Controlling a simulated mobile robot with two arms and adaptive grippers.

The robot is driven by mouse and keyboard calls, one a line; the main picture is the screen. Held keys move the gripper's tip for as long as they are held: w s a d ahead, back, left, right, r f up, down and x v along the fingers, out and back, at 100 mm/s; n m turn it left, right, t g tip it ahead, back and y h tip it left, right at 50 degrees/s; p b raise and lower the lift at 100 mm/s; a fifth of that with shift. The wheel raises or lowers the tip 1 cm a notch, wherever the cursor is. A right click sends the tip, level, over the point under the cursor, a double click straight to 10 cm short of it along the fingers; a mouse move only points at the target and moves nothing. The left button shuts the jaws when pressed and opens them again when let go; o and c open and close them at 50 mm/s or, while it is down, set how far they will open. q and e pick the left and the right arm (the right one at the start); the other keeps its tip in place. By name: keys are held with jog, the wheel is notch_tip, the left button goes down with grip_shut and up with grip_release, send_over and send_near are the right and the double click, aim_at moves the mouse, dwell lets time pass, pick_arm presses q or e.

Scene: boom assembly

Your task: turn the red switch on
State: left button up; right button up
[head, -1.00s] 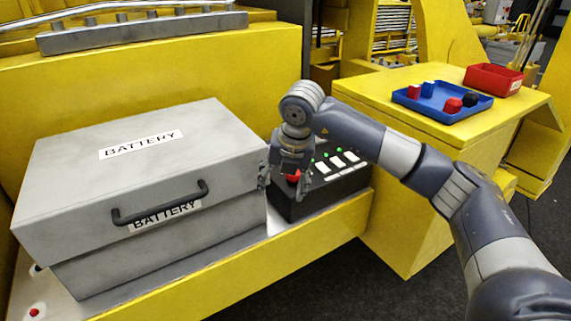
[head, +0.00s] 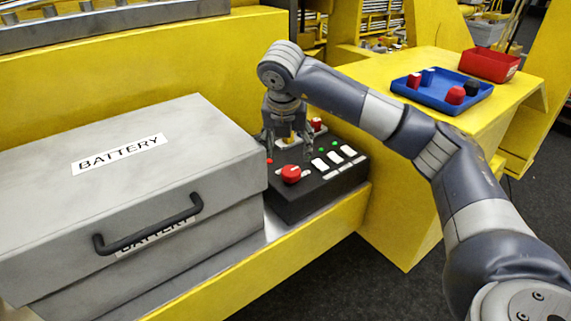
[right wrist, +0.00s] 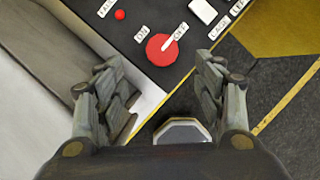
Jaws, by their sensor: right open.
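The red switch (head: 291,173) is a round red knob on top of a black control box (head: 312,190), beside the battery case. In the right wrist view the red switch (right wrist: 160,49) has a white pointer line turned toward the "OFF" label; the "ON" label is on its left. My right gripper (head: 288,146) points down above the box and, in the head view, appears just behind the knob. In the right wrist view its fingers (right wrist: 155,78) are spread and empty, with the knob ahead of them and apart from them. My left gripper is not in view.
A grey battery case (head: 130,185) with a black handle stands close to the box's left. White buttons and green lights (head: 335,150) sit on the box's right side. A blue tray (head: 440,95) and a red bin (head: 490,65) are on the yellow surface at the right.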

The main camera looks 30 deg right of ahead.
aim_at(291, 171)
jog(key=p+x, duration=0.1)
jog(key=x, duration=0.2)
jog(key=p+x, duration=0.1)
jog(key=shift+s+d+f+p, duration=0.25)
jog(key=shift+f+p, duration=0.1)
jog(key=shift+f, duration=0.1)
jog(key=p+x, duration=0.1)
jog(key=x, duration=0.3)
jog(key=shift+w+p, duration=0.25)
jog(key=shift+p, duration=0.05)
jog(key=shift+w+d+f, duration=0.1)
jog(key=shift+w+f, duration=0.05)
jog(key=shift+f, duration=0.6)
jog(key=c, duration=1.1)
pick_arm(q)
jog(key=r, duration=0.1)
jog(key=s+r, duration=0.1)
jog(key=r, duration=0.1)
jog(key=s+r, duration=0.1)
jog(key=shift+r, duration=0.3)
pick_arm(e)
jog(key=shift+o, duration=0.2)
